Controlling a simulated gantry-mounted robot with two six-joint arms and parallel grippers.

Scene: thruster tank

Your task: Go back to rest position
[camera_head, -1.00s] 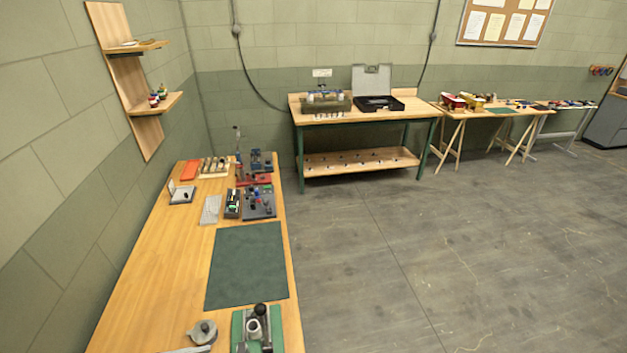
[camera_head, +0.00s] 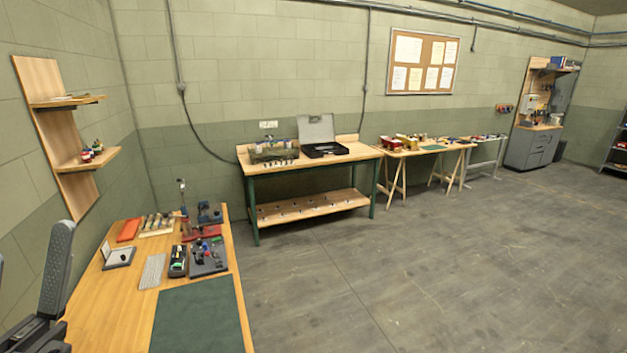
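My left gripper (camera_head: 31,245) is at the lower left, in front of the near part of the wooden workbench (camera_head: 132,290). Its two dark grey fingers point up and stand apart, with nothing between them; the left finger is cut by the picture's edge. My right gripper is out of view.
A green-legged table (camera_head: 312,165) stands at the back. Grey floor (camera_head: 400,280) is clear on the right.

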